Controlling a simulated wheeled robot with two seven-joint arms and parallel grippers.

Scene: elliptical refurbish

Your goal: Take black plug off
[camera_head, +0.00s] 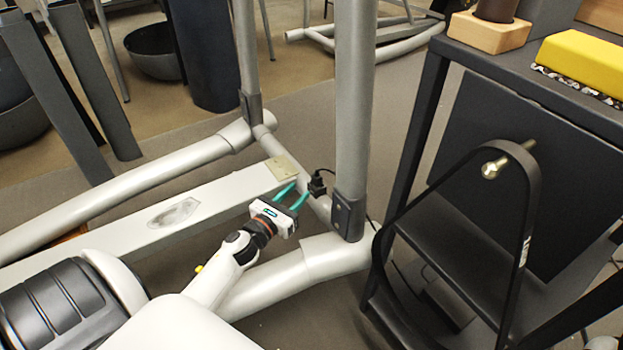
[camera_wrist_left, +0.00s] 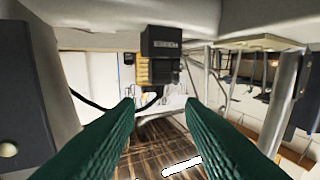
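The black plug (camera_head: 317,186) sits at the metal frame, just left of the foot of the thick grey upright, with a thin black cable near it. My left gripper (camera_head: 302,189) has teal fingers spread apart, with their tips close to the plug. In the left wrist view the black plug (camera_wrist_left: 161,42) shows beyond and above the gap between the left gripper's fingers (camera_wrist_left: 161,101). Nothing is between the fingers. I cannot tell whether a fingertip touches the plug. My right gripper is not in view.
The thick grey upright (camera_head: 353,110) stands right beside the plug. A black cart (camera_head: 545,90) with a yellow block (camera_head: 583,62) stands at right. A black cable (camera_wrist_left: 90,102) hangs left in the wrist view.

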